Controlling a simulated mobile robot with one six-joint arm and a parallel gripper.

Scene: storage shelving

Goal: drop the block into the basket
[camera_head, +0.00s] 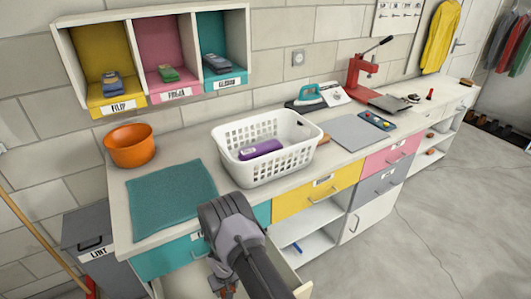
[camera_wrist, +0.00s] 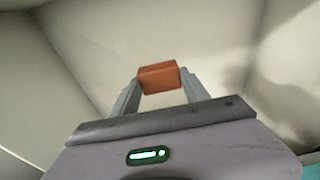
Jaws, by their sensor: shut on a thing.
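The white laundry basket (camera_head: 285,167) stands on the counter in the head view, with a purple item (camera_head: 261,149) lying inside it. My gripper (camera_head: 222,287) points down into an open drawer (camera_head: 301,289) below the counter, in front of and lower than the basket. In the wrist view, my gripper (camera_wrist: 158,92) is shut on an orange-brown block (camera_wrist: 158,77), held between its fingertips. Pale drawer walls surround the block there. In the head view my arm hides most of the drawer's inside.
A teal mat (camera_head: 170,202) and an orange bowl (camera_head: 130,145) lie left of the basket. A grey board (camera_head: 359,132), an iron (camera_head: 311,95) and a red press (camera_head: 364,72) are to the right. A cubby shelf (camera_head: 155,55) hangs above. Grey floor is free at right.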

